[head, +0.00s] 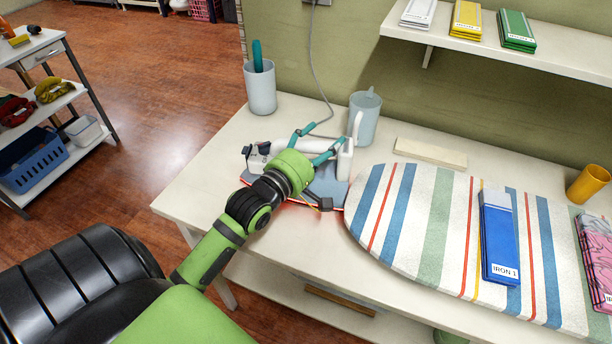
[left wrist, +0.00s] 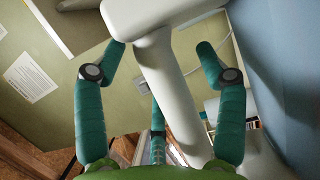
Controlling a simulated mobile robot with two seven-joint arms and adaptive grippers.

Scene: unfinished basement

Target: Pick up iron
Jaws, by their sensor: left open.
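The iron (head: 345,162) stands on the white table, left of the striped ironing board (head: 420,215). Its pale handle shows, and a grey cord runs from behind it up to the wall. My left gripper (head: 322,140) is over the iron, with teal fingers spread around the handle. In the left wrist view the pale handle (left wrist: 160,75) passes between the open fingers of the left gripper (left wrist: 161,50). A gap shows on the right; I cannot tell whether the left finger touches. My gripper and wrist hide much of the iron's body. My right gripper is not in view.
A pale pitcher (head: 364,118) stands close behind the iron, and a cup (head: 261,90) holding a teal item stands back left. A shelf (head: 480,45) overhangs the table's back.

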